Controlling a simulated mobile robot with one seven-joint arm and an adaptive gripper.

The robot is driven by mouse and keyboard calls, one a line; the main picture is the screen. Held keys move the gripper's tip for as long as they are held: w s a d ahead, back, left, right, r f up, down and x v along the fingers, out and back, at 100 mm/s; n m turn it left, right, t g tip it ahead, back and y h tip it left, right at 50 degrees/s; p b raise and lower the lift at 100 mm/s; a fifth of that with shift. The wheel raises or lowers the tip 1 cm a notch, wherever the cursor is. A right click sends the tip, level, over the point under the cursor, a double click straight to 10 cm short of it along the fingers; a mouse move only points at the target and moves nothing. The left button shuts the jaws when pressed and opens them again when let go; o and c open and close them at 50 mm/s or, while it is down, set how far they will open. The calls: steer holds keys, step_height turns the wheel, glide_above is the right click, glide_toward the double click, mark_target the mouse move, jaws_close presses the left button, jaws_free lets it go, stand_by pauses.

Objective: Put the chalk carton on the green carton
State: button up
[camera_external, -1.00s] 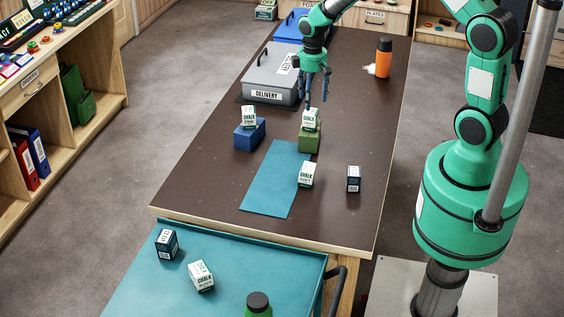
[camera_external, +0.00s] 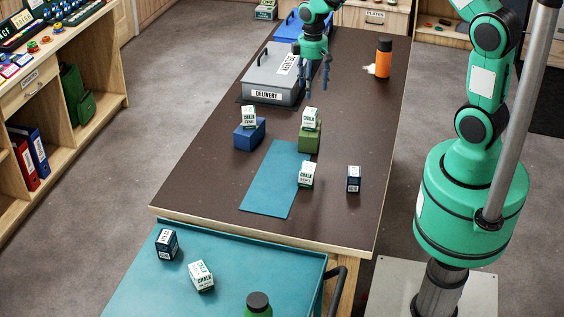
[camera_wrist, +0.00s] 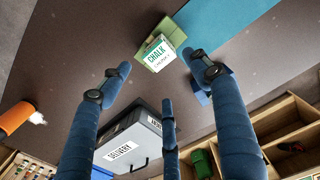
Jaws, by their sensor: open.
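A white and green chalk carton (camera_external: 311,118) sits on top of the green carton (camera_external: 308,141) on the dark table. In the wrist view that chalk carton (camera_wrist: 158,55) is ahead of the fingertips, with the green carton (camera_wrist: 165,30) under it. My gripper (camera_external: 316,86) is open and empty, above and behind the carton, apart from it. Its blue fingers (camera_wrist: 150,85) are spread in the wrist view. Another chalk carton (camera_external: 249,117) sits on a blue carton (camera_external: 249,137). A third chalk carton (camera_external: 306,174) stands at the right edge of the blue mat (camera_external: 272,185).
A grey delivery box (camera_external: 269,80) stands left of my gripper. An orange bottle (camera_external: 383,58) is at the back right. A dark blue carton (camera_external: 354,179) stands at the front right. The teal surface (camera_external: 225,262) in front holds another chalk carton (camera_external: 201,276).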

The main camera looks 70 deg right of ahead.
steer(key=s+a+r+t, duration=0.1)
steer(key=s+a+r, duration=0.3)
steer(key=a+r, duration=0.5)
steer(key=s+a+r+t, duration=0.25)
steer(key=a+r, duration=0.45)
steer(key=r, duration=0.5)
steer(key=s+a+r, duration=0.2)
steer(key=s+a, duration=0.2)
steer(key=s, duration=0.2)
steer(key=s+a+r+t, duration=0.1)
steer(key=s+a+r, duration=0.2)
steer(key=s, duration=0.4)
steer(key=s+a+r+t, duration=0.1)
steer(key=s+a+r, duration=0.1)
steer(key=s+a, duration=0.3)
steer(key=shift+s+r, duration=0.3)
steer(key=shift+s, duration=0.8)
step_height(320, 180, down, 4)
steer(key=b, duration=0.3)
steer(key=shift+r+b, duration=0.2)
steer(key=shift+b, duration=0.1)
